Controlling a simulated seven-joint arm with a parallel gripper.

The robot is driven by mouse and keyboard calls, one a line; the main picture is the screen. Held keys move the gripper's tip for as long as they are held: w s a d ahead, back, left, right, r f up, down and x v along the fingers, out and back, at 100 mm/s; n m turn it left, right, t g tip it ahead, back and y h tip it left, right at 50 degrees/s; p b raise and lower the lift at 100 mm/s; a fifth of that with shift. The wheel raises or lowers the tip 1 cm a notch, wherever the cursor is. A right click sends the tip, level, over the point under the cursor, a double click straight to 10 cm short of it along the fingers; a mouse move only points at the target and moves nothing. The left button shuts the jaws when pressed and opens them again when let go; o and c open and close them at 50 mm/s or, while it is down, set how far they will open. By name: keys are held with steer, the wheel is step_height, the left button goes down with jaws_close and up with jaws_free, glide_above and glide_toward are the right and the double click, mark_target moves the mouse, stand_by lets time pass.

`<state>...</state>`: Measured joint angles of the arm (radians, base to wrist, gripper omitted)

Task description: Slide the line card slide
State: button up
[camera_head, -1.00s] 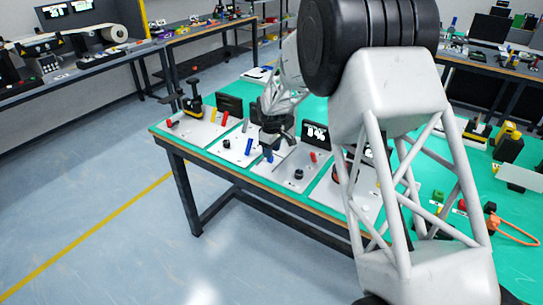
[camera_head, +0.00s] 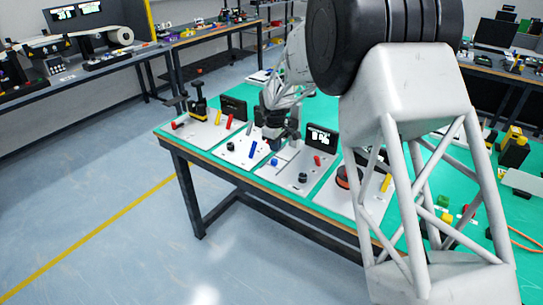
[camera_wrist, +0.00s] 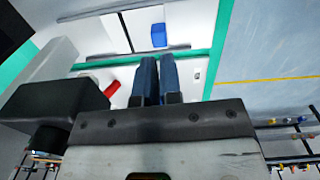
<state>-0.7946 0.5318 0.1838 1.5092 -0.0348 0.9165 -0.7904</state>
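The small blue slide knob (camera_head: 274,162) sits on the third white panel (camera_head: 290,181) from the left, beside a thin dark groove. In the wrist view, a blue block (camera_wrist: 158,36), which looks like this knob, stands by dark lines on a white panel beyond a teal strip. My gripper (camera_head: 272,145) hangs above the table near the second panel, short of the blue knob. In the wrist view my gripper's two dark blue fingers (camera_wrist: 159,80) lie close together, with only a thin gap and nothing between them. They are apart from the blue block.
The third panel also has a black knob (camera_head: 303,177), a red lever (camera_head: 317,160) and a display (camera_head: 321,138). The second panel has a blue lever (camera_head: 252,148). A red part (camera_wrist: 110,88) lies near my fingers. A yellow lever (camera_head: 386,182) stands on the right panel.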

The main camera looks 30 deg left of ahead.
steer(key=shift+s+d+f+n+t+h, duration=0.1)
steer(key=shift+s+n+t+h, duration=0.1)
steer(key=shift+s+n, duration=0.15)
steer(key=shift+s+d+f+n+t+h, duration=0.1)
steer(key=shift+s+n+t, duration=0.1)
steer(key=shift+s+n, duration=0.15)
jaws_close()
steer(key=n+t, duration=0.8)
steer(key=n, duration=0.7)
glide_toward(273, 164)
steer(key=s+r, duration=0.2)
steer(key=s, duration=0.4)
steer(key=shift+s+d+r+n+y, duration=0.1)
steer(key=shift+s+d+n+y, duration=0.05)
steer(key=shift+s+n+y, duration=0.4)
steer(key=shift+w, duration=0.2)
steer(key=x, duration=1)
steer(key=shift+w+d, duration=0.2)
steer(key=shift+w+r, duration=0.1)
steer(key=shift+w, duration=1.8)
